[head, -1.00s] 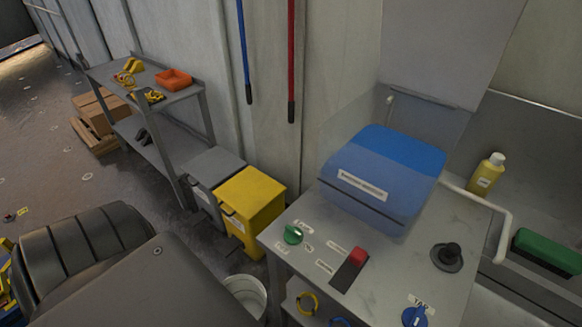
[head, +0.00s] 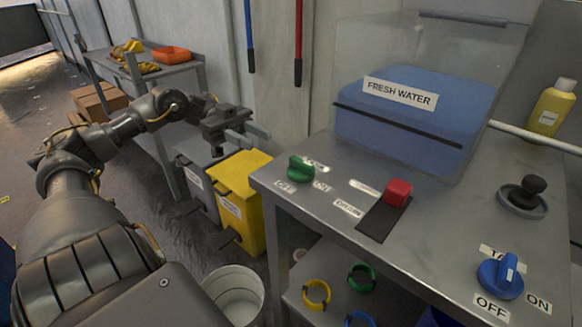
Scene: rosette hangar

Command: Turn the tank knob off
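My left gripper (head: 256,133) is raised left of the panel, over the yellow bin, far from the knob and holding nothing visible. Its finger gap is unclear. My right gripper is out of view.
On the panel (head: 420,250) are a green knob (head: 301,169), a red switch (head: 397,193) and a black joystick (head: 530,190). A blue FRESH WATER tank (head: 410,120) stands behind a clear cover. A yellow bin (head: 238,190) and white bucket (head: 235,291) stand left.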

